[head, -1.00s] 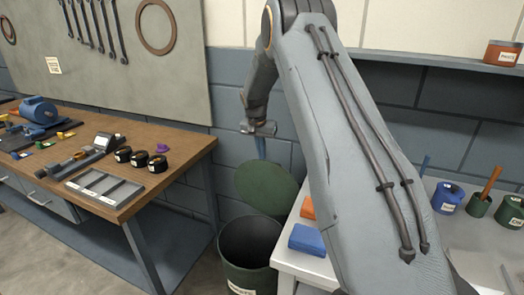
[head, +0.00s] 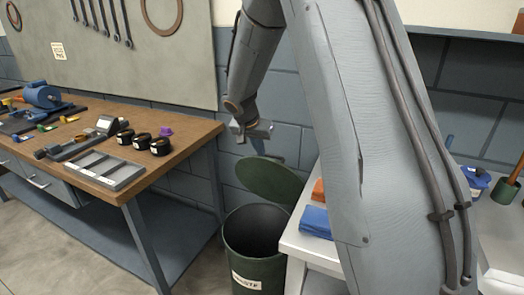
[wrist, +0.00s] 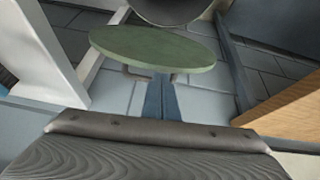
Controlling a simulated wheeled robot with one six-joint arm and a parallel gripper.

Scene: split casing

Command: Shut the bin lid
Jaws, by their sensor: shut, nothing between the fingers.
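The dark green bin (head: 242,262) stands on the floor between the two benches with its mouth uncovered. Its round green lid (head: 272,178) is raised and tilted up at the back of the rim. In the wrist view the lid (wrist: 150,45) shows as a wide flat ellipse, with part of the bin's dark mouth beyond it. My gripper (head: 259,150) is shut and empty, behind and above the lid's upper edge. Its blue fingers (wrist: 157,92) reach to the lid's near edge in the wrist view; their tips look covered by it. I cannot tell whether they touch it.
A wooden workbench (head: 190,136) with tools and black rolls stands left of the bin. A grey block wall (head: 195,180) is behind. My arm hides part of the right bench.

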